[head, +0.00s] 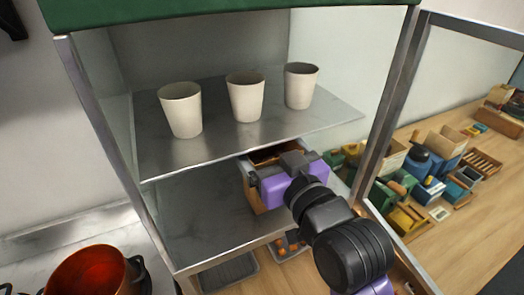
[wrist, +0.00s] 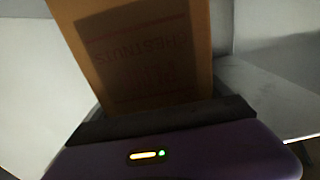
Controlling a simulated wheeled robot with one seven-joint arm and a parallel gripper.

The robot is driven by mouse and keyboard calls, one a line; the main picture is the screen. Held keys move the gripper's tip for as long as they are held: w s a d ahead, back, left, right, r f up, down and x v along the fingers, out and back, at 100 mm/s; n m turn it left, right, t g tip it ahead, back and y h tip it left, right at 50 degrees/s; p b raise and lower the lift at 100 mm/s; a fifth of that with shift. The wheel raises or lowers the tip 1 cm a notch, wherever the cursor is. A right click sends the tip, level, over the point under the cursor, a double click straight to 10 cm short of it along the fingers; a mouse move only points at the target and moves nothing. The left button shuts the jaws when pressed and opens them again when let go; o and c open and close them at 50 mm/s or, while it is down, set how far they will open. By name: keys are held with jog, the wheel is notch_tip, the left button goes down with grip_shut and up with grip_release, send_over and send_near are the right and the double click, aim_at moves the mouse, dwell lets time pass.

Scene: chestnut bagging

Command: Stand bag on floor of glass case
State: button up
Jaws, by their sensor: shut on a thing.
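A brown paper bag (head: 257,190) is inside the glass case (head: 98,120), below its shelf, at the right of the lower space. My gripper (head: 278,170) reaches in through the open front and is shut on the bag. In the wrist view the bag (wrist: 150,40) fills the upper middle, with faint lettering that reads like "chestnuts" upside down. The case floor (head: 195,235) is bare metal to the left of the bag. My gripper hides much of the bag, and I cannot tell whether its base touches the floor.
Three pale cups (head: 246,97) stand on the shelf (head: 160,160) above my gripper. The case's glass door (head: 385,120) stands open at the right. A red pot (head: 88,275) is at lower left. Boxes and tools (head: 430,165) crowd the wooden counter at right.

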jog(key=shift+f, duration=0.75)
jog(key=shift+f+b, duration=0.15)
jog(key=shift+b, duration=0.2)
jog(key=o, duration=1.9)
